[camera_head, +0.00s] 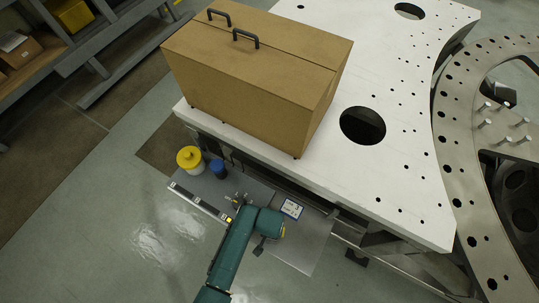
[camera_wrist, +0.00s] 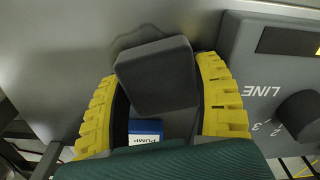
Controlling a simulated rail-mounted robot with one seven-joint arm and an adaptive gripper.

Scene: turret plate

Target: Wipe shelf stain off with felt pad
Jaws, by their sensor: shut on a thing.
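My gripper (camera_wrist: 160,70) has yellow ridged fingers and is shut on a dark grey block, which looks like the felt pad (camera_wrist: 155,80). The pad sits tilted between the fingers, against or just in front of a grey surface (camera_wrist: 60,60); I cannot tell whether they touch. A faint dark curved patch (camera_wrist: 128,38) shows around the pad's upper edge, and may be the stain or a shadow. In the head view my gripper (camera_head: 240,200) is low over the grey shelf (camera_head: 305,240) beside the white plate; the pad is too small to make out there.
A grey panel marked LINE (camera_wrist: 265,90) with a black knob (camera_wrist: 298,112) is close right of my gripper. A blue PUMP label (camera_wrist: 146,130) shows between the fingers. A yellow-lidded tub (camera_head: 190,158), blue container (camera_head: 218,168) and framed card (camera_head: 292,209) are nearby. A brown case (camera_head: 250,85) stands on the white plate (camera_head: 400,130).

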